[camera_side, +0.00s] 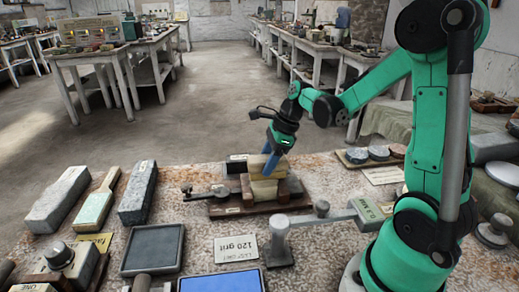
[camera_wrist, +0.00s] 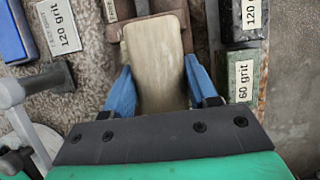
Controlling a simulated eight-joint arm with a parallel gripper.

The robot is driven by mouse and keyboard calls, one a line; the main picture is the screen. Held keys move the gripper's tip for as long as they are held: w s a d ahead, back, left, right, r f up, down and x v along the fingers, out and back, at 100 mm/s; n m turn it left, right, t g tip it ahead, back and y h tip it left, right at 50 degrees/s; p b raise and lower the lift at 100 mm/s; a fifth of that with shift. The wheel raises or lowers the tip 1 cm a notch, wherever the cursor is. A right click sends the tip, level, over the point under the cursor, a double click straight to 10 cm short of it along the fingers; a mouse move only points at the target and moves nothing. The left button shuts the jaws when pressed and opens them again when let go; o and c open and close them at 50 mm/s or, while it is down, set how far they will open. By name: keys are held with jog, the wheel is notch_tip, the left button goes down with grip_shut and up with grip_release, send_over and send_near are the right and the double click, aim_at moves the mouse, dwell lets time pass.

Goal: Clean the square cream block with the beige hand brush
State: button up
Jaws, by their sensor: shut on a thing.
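My gripper (camera_side: 278,165) points down over the work, its blue fingers shut on the sides of the beige hand brush (camera_side: 257,164). In the wrist view the brush (camera_wrist: 155,65) fills the gap between the fingertips (camera_wrist: 160,88). The square cream block (camera_side: 264,189) sits below the brush, between brown jaws (camera_side: 289,188) on a dark wooden base. The brush is right on or just above the block's top; I cannot tell which. In the wrist view the brush hides the block.
Grey stones (camera_side: 139,192) and a pale green paddle (camera_side: 93,210) lie at the left. A dark tray (camera_side: 153,249) and a "120 grit" card (camera_side: 236,248) lie in front. A grey metal arm (camera_side: 320,217) stands near the clamp. Labelled stones (camera_wrist: 245,75) lie close beside my right finger.

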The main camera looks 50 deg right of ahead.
jog(key=shift+s+d, duration=0.8)
jog(key=shift+w+a, duration=1.6)
jog(key=shift+s+d, duration=1.6)
jog(key=shift+a, duration=0.1)
